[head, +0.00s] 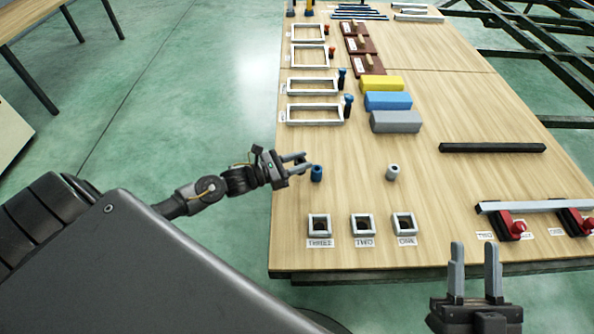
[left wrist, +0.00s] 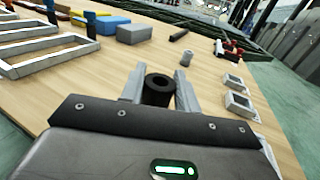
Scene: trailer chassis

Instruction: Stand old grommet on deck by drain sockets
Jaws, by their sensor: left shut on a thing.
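My left gripper (head: 304,166) is shut on a dark blue-black hollow grommet (head: 317,174), which is upright between the fingertips. In the left wrist view the grommet (left wrist: 158,90) shows its round hole facing up. I cannot tell whether its base touches the wooden deck (head: 440,215). A light grey grommet (head: 392,172) stands on the deck to its right. Three square drain sockets, labelled THREE (head: 320,224), TWO (head: 362,224) and ONE (head: 405,223), lie nearer the front edge. My right gripper (head: 474,268) is open and empty, beyond the deck's front edge.
Grey frames (head: 315,114) with blue-topped pegs, and yellow, blue and grey blocks (head: 396,122), lie farther back. A black bar (head: 492,147) and a grey bar over red clamps (head: 510,226) lie to the right. Bare deck surrounds the light grey grommet.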

